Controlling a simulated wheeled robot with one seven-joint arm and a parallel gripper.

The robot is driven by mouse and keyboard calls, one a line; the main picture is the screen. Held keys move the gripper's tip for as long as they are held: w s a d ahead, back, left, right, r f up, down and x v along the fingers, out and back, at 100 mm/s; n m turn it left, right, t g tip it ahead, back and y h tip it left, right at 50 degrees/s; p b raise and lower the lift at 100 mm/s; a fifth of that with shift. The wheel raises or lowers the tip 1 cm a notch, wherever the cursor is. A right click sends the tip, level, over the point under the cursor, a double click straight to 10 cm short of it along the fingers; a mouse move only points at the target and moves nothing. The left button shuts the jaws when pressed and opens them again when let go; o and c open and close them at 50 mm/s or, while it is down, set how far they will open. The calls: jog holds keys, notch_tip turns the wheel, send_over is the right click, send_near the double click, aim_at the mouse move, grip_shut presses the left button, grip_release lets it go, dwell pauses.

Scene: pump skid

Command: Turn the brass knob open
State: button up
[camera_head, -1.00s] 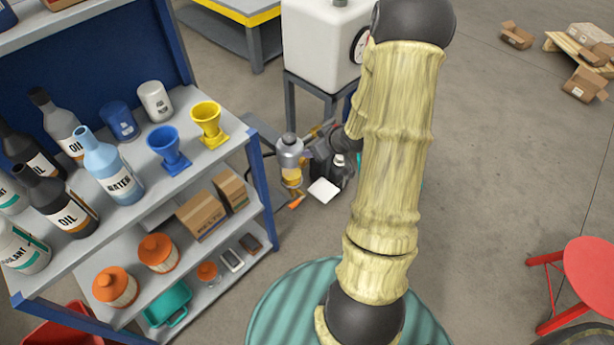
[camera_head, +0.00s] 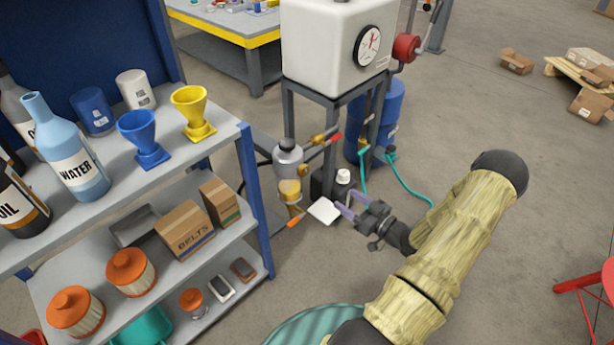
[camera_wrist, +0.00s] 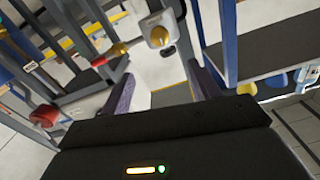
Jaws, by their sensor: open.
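A small brass piece (camera_head: 304,171), which looks like the brass knob, sits on the right side of a grey-topped filter unit (camera_head: 288,152) with an amber bowl. Brass fittings with a red handle (camera_head: 336,138) and an orange handle (camera_head: 295,221) are nearby. In the wrist view a round yellowish part (camera_wrist: 158,37) shows ahead of the fingers; I cannot tell if it is the knob or the bowl. My gripper (camera_head: 346,202) is open and empty, right of and below the filter unit, apart from it. Its purple fingers also frame the wrist view (camera_wrist: 163,88).
A white tank (camera_head: 325,45) with a dial gauge stands on a dark frame behind. A blue cylinder (camera_head: 385,115) and teal hose (camera_head: 410,188) are to its right. A shelf (camera_head: 225,150) with bottles, funnels and boxes stands left. A white plate (camera_head: 324,211) lies near the fingers.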

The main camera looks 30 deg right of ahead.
aim_at(306, 172)
jog(key=shift+w, duration=0.1)
jog(key=b+x, duration=0.4)
jog(key=x, duration=1.3)
jog(key=shift+w+a, duration=0.1)
jog(key=shift+f, duration=0.1)
jog(key=c, duration=1)
jog(key=shift+o, duration=0.2)
